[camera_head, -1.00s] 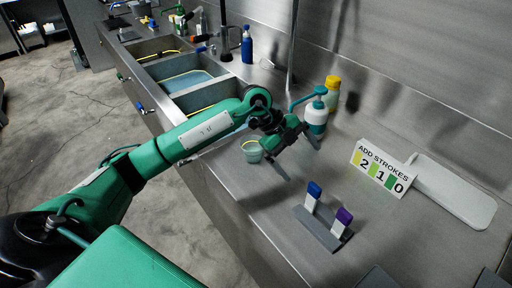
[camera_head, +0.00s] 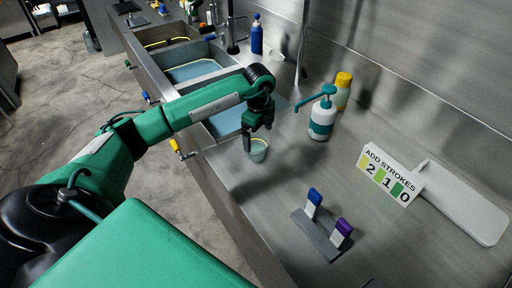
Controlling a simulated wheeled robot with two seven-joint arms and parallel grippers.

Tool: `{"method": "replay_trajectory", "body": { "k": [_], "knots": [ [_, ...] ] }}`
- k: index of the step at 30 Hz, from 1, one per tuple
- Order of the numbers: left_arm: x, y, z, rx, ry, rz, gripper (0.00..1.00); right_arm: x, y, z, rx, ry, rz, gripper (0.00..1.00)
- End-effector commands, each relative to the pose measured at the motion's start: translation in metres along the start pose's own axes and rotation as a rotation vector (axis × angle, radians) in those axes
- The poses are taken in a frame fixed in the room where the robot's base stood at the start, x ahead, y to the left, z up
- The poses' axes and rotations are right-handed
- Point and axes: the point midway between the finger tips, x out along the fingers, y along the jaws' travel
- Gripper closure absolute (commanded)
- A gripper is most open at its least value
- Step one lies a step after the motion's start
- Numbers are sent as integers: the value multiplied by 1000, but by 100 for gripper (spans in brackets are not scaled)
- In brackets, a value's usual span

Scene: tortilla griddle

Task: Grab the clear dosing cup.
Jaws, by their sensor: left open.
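The clear dosing cup (camera_head: 259,152) stands upright on the steel counter, with a yellow line near its rim and a greenish tint. My left gripper (camera_head: 259,128) is just above and behind the cup in the picture, pointing down, its fingers apart. One dark finger comes down close to the cup's left rim; I cannot tell whether it touches. The cup is not held. My right gripper is not in view.
A white pump bottle (camera_head: 322,120) with a teal pump and a yellow-capped bottle (camera_head: 343,90) stand right of the cup. A sign (camera_head: 387,176), a white board (camera_head: 462,204) and a grey holder (camera_head: 316,236) with blue and purple clips lie nearer. Sinks (camera_head: 190,72) are behind.

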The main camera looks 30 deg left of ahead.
Motion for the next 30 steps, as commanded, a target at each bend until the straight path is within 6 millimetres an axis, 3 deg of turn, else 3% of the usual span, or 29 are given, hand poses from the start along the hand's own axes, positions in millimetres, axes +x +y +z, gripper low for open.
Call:
{"method": "replay_trajectory", "body": {
  "k": [5,13,22,30],
  "knots": [
    [11,3,2,0,-1,3,0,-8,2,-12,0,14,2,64],
    [48,7,5,0,1,1,0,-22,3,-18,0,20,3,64],
    [55,7,5,1,0,-1,0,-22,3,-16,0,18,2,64],
    [55,7,5,1,1,-1,49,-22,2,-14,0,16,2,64]
  ]
}}
